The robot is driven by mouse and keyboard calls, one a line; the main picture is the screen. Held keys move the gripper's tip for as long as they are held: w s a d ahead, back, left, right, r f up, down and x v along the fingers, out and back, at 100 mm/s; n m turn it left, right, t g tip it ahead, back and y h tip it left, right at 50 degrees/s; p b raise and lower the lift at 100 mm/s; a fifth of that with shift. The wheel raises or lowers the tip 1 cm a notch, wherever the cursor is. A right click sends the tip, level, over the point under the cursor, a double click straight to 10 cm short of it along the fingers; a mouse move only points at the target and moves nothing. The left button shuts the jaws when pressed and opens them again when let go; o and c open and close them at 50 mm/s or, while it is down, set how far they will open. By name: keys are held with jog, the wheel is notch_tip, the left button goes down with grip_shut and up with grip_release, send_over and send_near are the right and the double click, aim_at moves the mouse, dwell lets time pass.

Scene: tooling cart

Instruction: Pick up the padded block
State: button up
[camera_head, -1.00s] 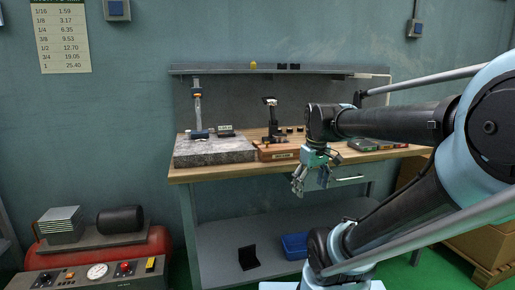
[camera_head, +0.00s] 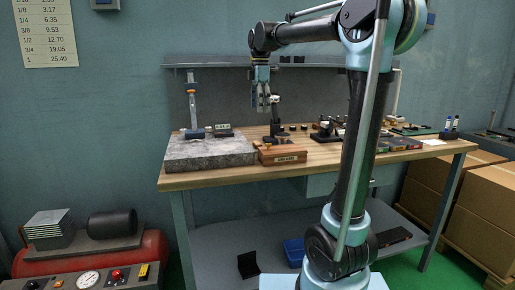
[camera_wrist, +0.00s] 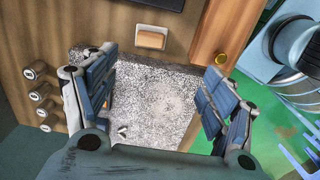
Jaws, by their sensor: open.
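My gripper (camera_head: 262,106) is raised above the workbench, fingers pointing down, near the black stand behind the wooden box. In the wrist view my gripper (camera_wrist: 160,80) has its blue-padded fingers wide apart with nothing between them. A small tan block with a pale top (camera_wrist: 151,38) looks like the padded block. It lies on the wooden bench top, beyond the fingertips, near the upper middle of the wrist view. I cannot pick it out surely in the head view.
A speckled granite plate (camera_head: 205,152) lies on the bench's left, beside the labelled wooden box (camera_head: 283,155). A height gauge (camera_head: 192,105) stands on the plate. A shelf (camera_head: 215,67) runs along the back. Several round-ended pieces (camera_wrist: 36,92) show in the wrist view.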

aim_at(257, 142)
jog(key=shift+n, duration=0.4)
jog(key=f, duration=0.5)
jog(key=w+f, duration=0.1)
jog(key=f, duration=0.5)
jog(key=a+f, duration=0.1)
jog(key=f, duration=0.4)
jog(key=shift+w+f, duration=0.35)
jog(key=shift+f, duration=0.05)
jog(key=c, duration=1.1)
